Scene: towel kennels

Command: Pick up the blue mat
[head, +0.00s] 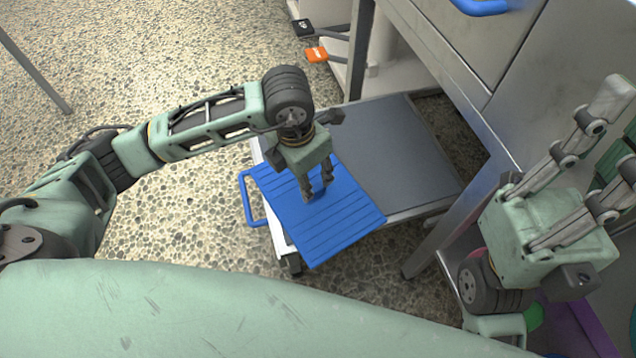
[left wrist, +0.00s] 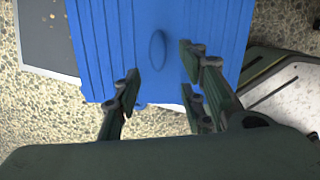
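The blue mat (head: 335,225) is a flat, ribbed panel. It lies over the left part of a low grey platform, and its front corner reaches past the platform's edge. It fills the upper middle of the left wrist view (left wrist: 205,20), where an oval raised tab (left wrist: 157,48) shows on it. My left gripper (head: 317,192) is above the mat, pointing down, with its fingers apart. In the left wrist view the tab shows in the gap ahead of the fingers (left wrist: 159,74); I cannot tell whether they touch the mat. My right gripper (head: 618,143) is open and empty at the right.
The low platform (head: 400,150) has a dark grey top and a blue handle (head: 247,198) at its left. A metal cabinet (head: 560,60) with a blue handle (head: 482,6) stands at the right. Orange (head: 317,55) and black (head: 302,28) tabs lie behind.

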